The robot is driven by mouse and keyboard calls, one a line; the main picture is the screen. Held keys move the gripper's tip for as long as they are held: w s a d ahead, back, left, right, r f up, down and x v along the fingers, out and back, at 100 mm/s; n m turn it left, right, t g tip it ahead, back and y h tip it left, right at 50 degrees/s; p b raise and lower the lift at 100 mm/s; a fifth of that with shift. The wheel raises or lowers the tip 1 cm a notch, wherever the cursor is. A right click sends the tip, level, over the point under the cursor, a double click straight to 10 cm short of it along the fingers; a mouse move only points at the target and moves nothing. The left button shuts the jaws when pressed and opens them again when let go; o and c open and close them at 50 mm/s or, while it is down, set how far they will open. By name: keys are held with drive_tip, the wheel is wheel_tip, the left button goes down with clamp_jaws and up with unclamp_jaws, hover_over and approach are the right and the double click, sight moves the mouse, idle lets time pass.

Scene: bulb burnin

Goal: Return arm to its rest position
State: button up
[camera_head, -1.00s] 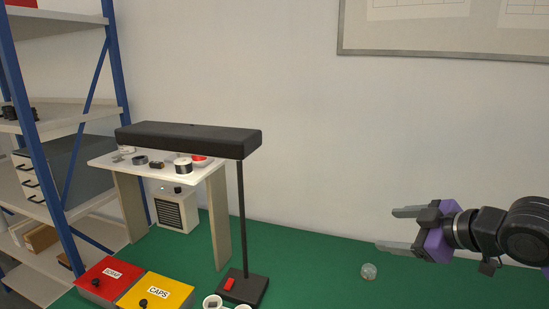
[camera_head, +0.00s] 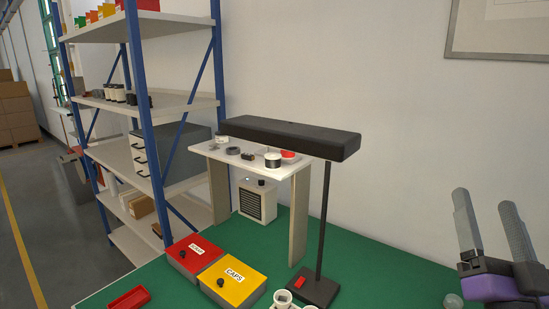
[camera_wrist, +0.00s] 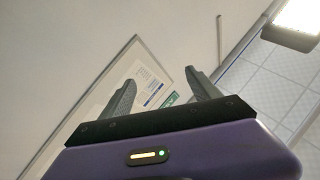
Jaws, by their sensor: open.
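My gripper (camera_head: 490,232) is at the right edge of the head view, with its two grey fingers spread and pointing up. Nothing is between the fingers. In the wrist view my gripper (camera_wrist: 158,95) also shows open and empty, facing the wall and ceiling. The rest of my arm is cut off by the frame edge. A small clear round object (camera_head: 453,301) lies on the green bench top just left of my gripper's purple body, low in the head view.
A black lamp (camera_head: 290,137) on a post stands on the green bench (camera_head: 385,270), before a white shelf (camera_head: 228,157). A red box (camera_head: 196,257) and a yellow box (camera_head: 232,279) sit left of it. Blue-framed shelving (camera_head: 140,110) stands further left. Bench between lamp and gripper is mostly clear.

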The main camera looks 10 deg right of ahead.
drive_tip(key=s+a+f+n+g+y, duration=0.2)
drive_tip(key=s+a+f, duration=0.4)
drive_tip(key=s+f, duration=0.3)
drive_tip(key=s+a+f+n+g+y, duration=0.3)
drive_tip(key=s+a+f+y, duration=0.2)
drive_tip(key=s+a+f, duration=0.2)
drive_tip(key=s+a+f+n+g+y, duration=0.2)
drive_tip(key=s+a+f, duration=0.4)
drive_tip(key=s+f, duration=0.5)
wheel_tip(320, 180, down, 3)
drive_tip(key=shift+s+a+f+n+y, duration=0.1)
drive_tip(key=shift+s+a+n+y, duration=0.15)
drive_tip(key=shift+n+y, duration=0.45)
